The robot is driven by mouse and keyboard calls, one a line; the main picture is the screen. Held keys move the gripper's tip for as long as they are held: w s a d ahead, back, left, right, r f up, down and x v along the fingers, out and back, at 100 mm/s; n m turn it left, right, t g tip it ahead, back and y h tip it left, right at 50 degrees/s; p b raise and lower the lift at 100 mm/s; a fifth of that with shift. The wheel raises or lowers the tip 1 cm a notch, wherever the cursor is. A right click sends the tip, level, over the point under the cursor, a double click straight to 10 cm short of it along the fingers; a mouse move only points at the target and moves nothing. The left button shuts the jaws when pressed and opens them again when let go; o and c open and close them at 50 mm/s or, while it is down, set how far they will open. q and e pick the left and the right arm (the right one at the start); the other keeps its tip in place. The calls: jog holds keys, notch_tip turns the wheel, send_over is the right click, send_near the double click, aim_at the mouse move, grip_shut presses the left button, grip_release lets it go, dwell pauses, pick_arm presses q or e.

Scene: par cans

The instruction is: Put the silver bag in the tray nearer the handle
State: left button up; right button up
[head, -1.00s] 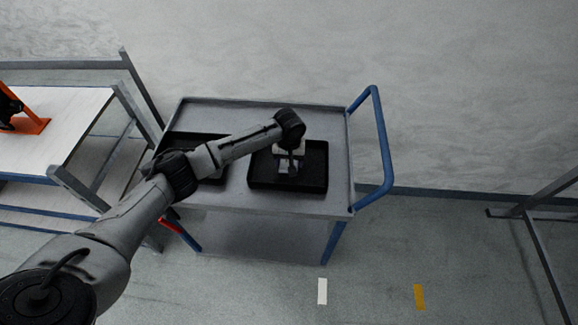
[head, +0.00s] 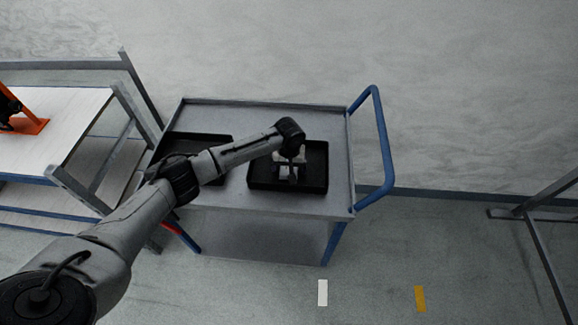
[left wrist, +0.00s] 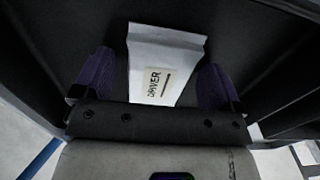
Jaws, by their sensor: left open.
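The silver bag (left wrist: 166,48), pale with a "DRIVER" label, lies between the two spread fingers of my left gripper (left wrist: 155,84) in the left wrist view. Gaps show beside it, and the gripper is open. Dark tray surfaces surround it. In the head view my left gripper (head: 289,173) is down inside the black tray nearer the handle (head: 318,182). The arm and gripper hide much of that spot, so the bag is not clear there. The other black tray (head: 205,138) is to the left, partly behind my arm. My right gripper is not in view.
Both trays stand on a grey cart (head: 260,113) with a blue handle (head: 383,150) at its right. A white-topped bench (head: 55,130) with an orange item (head: 30,125) stands at the left. The floor in front of the cart is clear.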

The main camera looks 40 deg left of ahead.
pick_arm(q)
jog(key=shift+r, duration=0.15)
notch_tip(320, 180, up, 12)
jog(key=p, duration=0.2)
dwell(0.4)
dwell(0.5)
